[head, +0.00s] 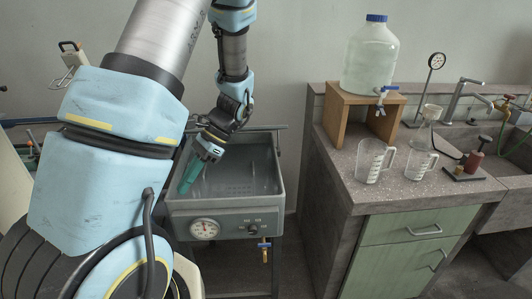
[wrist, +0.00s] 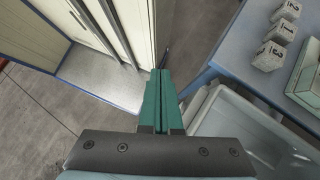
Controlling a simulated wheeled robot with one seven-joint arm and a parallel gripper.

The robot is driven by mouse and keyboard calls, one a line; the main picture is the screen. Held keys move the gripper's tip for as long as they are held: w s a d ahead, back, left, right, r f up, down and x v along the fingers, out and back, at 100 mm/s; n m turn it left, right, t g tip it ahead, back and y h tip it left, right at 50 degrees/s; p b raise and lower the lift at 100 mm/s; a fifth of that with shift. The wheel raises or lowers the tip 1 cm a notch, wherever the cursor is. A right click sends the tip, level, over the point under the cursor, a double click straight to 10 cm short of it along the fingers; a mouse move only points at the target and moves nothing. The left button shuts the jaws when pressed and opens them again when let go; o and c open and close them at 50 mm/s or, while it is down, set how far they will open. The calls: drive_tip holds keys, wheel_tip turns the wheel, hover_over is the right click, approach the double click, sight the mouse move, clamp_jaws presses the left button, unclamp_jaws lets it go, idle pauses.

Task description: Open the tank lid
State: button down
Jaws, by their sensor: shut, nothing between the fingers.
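The grey tank (head: 180,204) stands left of the bench, with a round gauge (head: 204,228) and knobs on its front. Its basin, with a dotted floor, is visible from above. I cannot make out a separate lid; a thin dark bar (head: 262,128) runs along the back edge. My gripper (head: 187,185) has green fingers, points down and left over the tank's left side, and is shut and empty. I cannot tell whether it touches the tank. In the wrist view the fingers (wrist: 161,85) lie together, with a pale grey rimmed surface (wrist: 240,115) to their right.
The concrete bench (head: 335,165) right of the tank holds a large bottle (head: 369,58) on a wooden stand, two measuring jugs (head: 373,160) and a sink. A small blue-handled tap (head: 265,246) hangs at the tank's front. The wrist view shows numbered white blocks (wrist: 270,56) on a blue surface.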

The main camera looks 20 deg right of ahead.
drive_tip(key=w+d+f+m+t+y+b, duration=0.6)
drive_tip(key=w+d+m+t+y, duration=0.1)
drive_tip(key=d+m+y, duration=0.35)
drive_tip(key=s+d+f+m+t+y+b, duration=0.1)
drive_tip(key=s+d+m+t+b, duration=0.1)
drive_tip(key=d+m+t, duration=0.35)
drive_tip(key=s+d+m+t+y+b, duration=0.1)
drive_tip(key=s+d+m+t+b, duration=0.1)
drive_tip(key=d+t, duration=0.65)
drive_tip(key=w+a+r+g+p, duration=0.2)
drive_tip(key=w+a+r+p, duration=0.2)
drive_tip(key=r, duration=0.5)
drive_tip(key=shift+w+r+g+p, duration=0.25)
drive_tip(key=shift+w+g+p, duration=0.05)
drive_tip(key=shift+w+p, duration=1)
drive_tip(key=shift+w+d, duration=0.1)
